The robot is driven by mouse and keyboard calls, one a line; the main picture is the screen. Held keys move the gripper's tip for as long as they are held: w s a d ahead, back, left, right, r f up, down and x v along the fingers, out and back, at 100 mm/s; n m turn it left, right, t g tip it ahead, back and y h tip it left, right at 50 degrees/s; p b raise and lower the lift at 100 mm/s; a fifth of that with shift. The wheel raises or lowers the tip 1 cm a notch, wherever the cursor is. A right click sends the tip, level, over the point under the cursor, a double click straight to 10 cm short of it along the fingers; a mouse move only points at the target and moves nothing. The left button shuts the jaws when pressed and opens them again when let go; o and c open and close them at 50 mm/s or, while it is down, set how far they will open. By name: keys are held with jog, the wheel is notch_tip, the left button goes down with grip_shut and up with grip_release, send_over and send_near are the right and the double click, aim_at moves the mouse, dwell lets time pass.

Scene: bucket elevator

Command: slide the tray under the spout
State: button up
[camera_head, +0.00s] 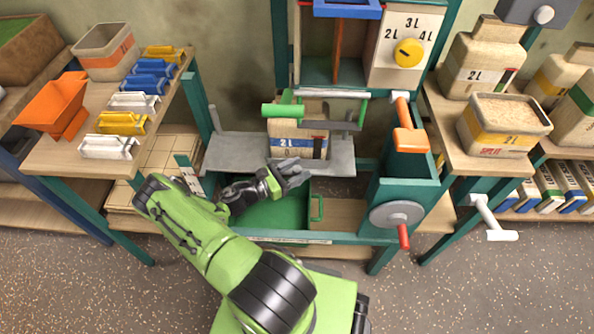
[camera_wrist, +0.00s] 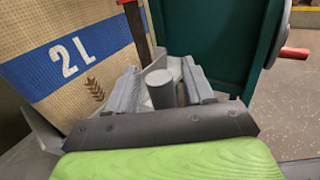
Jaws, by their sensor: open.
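The grey tray (camera_head: 232,150) lies across the middle of the teal machine frame. A burlap container marked 2L (camera_head: 290,140) stands upright on it, and its label shows large in the wrist view (camera_wrist: 70,60). My gripper (camera_head: 294,172) is at the tray's front edge, just in front of the container. In the wrist view my open gripper (camera_wrist: 165,85) has a finger on each side of a short grey post (camera_wrist: 160,90). I cannot tell whether the fingers touch it. Which part above is the spout is unclear; a green cylinder (camera_head: 282,111) is over the container.
An orange-handled lever (camera_head: 408,135) and a grey wheel with a red handle (camera_head: 397,215) are on the frame's right. A yellow dial (camera_head: 408,52) is above. A green bin (camera_head: 275,212) lies below the tray. Side benches hold scoops and containers.

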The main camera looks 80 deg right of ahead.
jog(key=shift+c, duration=0.3)
grip_shut()
jog(key=s+d+p, duration=0.1)
jog(key=s+d, duration=0.1)
jog(key=s, duration=0.6)
jog(key=shift+s+p, duration=0.2)
jog(key=shift+p, duration=0.2)
jog(key=shift+o, duration=0.3)
grip_release()
jog(key=shift+s, duration=0.15)
jog(key=p+v, duration=0.2)
jog(key=v, duration=1.3)
jog(key=shift+w+a, duration=0.3)
